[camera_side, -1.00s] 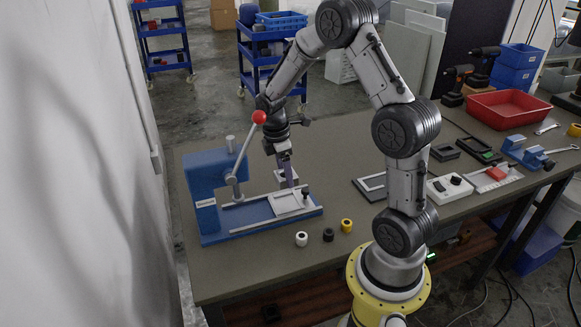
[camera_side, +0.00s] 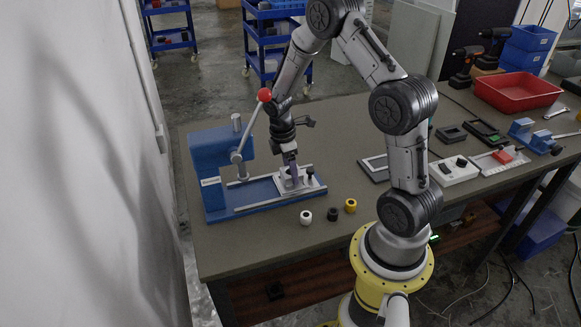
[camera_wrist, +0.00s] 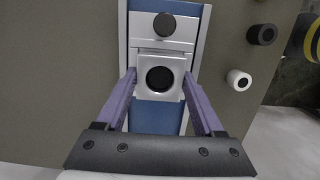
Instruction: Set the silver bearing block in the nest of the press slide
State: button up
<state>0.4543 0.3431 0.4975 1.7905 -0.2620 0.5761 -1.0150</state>
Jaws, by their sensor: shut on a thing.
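The silver bearing block (camera_wrist: 147,92), with a round dark bore, sits between the two purple fingers of my gripper (camera_wrist: 160,95), which are shut on its sides. In the side view my gripper (camera_side: 290,172) points down at the press slide (camera_side: 309,188), and the block (camera_side: 285,183) is low at the slide plate. The slide (camera_wrist: 180,30) is a light plate with a dark knob (camera_wrist: 164,24), just beyond the block in the wrist view. The nest is hidden under the block, and I cannot tell if the block rests fully in it.
The blue press (camera_side: 210,160) with its red-knobbed lever (camera_side: 264,95) stands left of my gripper. A dark frame (camera_side: 374,168) lies to the right.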

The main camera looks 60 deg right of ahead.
jog(key=shift+f, duration=0.6)
dwell(0.9)
jog(key=o, duration=1.6)
jog(key=shift+c, duration=0.2)
jog(key=shift+r, duration=4)
